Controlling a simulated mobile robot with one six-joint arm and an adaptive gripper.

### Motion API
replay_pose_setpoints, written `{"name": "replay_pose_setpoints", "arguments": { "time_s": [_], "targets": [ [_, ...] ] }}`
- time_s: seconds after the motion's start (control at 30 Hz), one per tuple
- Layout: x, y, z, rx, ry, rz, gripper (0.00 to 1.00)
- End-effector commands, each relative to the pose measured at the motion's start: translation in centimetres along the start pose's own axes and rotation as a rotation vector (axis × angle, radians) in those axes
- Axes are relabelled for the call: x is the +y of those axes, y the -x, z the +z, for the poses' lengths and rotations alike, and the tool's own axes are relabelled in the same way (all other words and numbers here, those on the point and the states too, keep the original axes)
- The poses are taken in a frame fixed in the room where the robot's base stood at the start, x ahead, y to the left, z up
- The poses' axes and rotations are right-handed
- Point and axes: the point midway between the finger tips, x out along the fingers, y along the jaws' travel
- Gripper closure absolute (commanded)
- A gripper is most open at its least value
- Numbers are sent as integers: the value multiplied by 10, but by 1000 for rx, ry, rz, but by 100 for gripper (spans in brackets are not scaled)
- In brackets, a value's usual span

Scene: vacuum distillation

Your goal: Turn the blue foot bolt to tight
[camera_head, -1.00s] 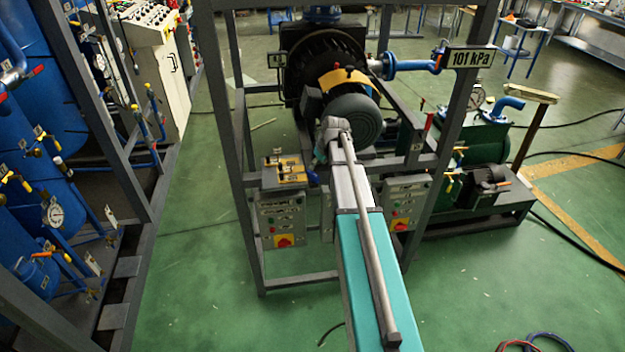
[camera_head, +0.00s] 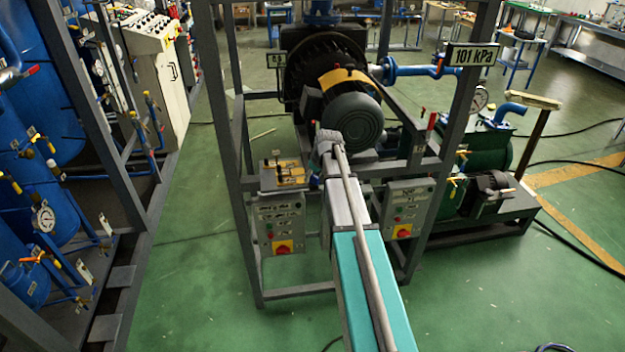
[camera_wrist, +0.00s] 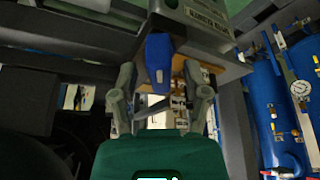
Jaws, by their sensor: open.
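The blue foot bolt appears as a blue, tapered piece (camera_wrist: 158,58) in the wrist view, below a grey labelled block (camera_wrist: 193,18). My gripper (camera_wrist: 160,100) has its two fingers spread wide, one on each side of the picture's middle. The blue piece shows above and between the fingers. I cannot tell how far its end is from them, and no finger visibly touches it. In the head view my arm reaches to the frame below the motor, and my gripper is hidden behind it.
A large motor (camera_head: 352,118) sits in a grey frame (camera_head: 232,150). Blue tanks (camera_wrist: 265,95) stand at the right in the wrist view. Green floor (camera_head: 190,270) is open at the left.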

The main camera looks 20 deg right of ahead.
Motion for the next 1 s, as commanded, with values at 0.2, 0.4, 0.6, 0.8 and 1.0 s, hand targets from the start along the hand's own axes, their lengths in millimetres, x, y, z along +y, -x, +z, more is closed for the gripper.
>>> {"name": "replay_pose_setpoints", "arguments": {
  "time_s": [0.2, 0.4, 0.6, 0.8, 1.0],
  "targets": [
    [0, -1, 0, 0, 0, 0, 40],
    [0, -1, 0, 0, 0, 0, 49],
    [0, -1, 0, 0, 0, 0, 86],
    [0, -1, 0, 0, 0, 0, 100],
    [-1, -1, 0, 0, -8, 2, 100]
  ]
}}
